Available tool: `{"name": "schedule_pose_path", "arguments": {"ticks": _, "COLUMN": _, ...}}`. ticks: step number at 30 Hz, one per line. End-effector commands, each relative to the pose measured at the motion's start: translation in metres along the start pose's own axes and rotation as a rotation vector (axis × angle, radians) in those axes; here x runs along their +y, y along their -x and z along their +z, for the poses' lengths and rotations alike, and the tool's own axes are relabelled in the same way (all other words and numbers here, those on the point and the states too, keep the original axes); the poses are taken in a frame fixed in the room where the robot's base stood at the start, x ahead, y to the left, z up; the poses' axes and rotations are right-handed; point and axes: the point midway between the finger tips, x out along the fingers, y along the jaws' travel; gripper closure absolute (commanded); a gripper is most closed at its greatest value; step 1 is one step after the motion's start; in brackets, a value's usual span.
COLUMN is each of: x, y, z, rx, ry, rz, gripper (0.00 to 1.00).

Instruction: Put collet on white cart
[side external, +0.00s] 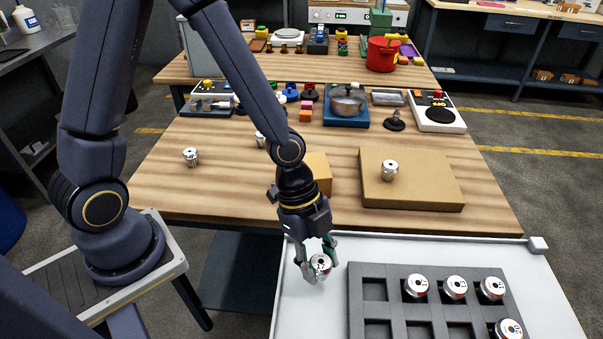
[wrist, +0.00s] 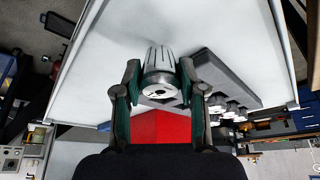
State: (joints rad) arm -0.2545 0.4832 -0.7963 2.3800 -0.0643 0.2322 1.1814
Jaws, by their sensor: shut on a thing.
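My gripper (side external: 317,262) is shut on a silver collet (side external: 320,265) over the white cart (side external: 310,315). In the wrist view the slotted collet (wrist: 160,72) sits between both fingers of my gripper (wrist: 160,80). The white cart top (wrist: 110,50) shows behind it. I cannot tell whether the collet touches the cart surface. Two other silver collets stand on the wooden table, one at the left (side external: 191,156) and one on the brown board (side external: 389,170). A third (side external: 260,139) is partly hidden by my arm.
A dark grey tray (side external: 357,325) on the cart holds several silver collets, with some pockets empty. The cart's left strip is clear. A cardboard-coloured block (side external: 319,172) stands behind my gripper. A blue machine with a pot (side external: 346,107) is farther back.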

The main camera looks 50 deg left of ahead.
Motion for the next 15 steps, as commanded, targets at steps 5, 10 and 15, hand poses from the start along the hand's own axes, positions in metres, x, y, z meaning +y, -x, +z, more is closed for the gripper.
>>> {"name": "schedule_pose_path", "arguments": {"ticks": 5, "x": 0.000, "y": -0.017, "z": 0.007, "rx": -0.001, "ry": -0.001, "rz": 0.001, "gripper": 1.00}}
{"name": "schedule_pose_path", "arguments": {"ticks": 10, "x": 0.000, "y": -0.017, "z": 0.007, "rx": -0.001, "ry": -0.001, "rz": -0.001, "gripper": 1.00}}
{"name": "schedule_pose_path", "arguments": {"ticks": 15, "x": 0.000, "y": -0.019, "z": 0.008, "rx": -0.001, "ry": -0.001, "rz": 0.000, "gripper": 1.00}}
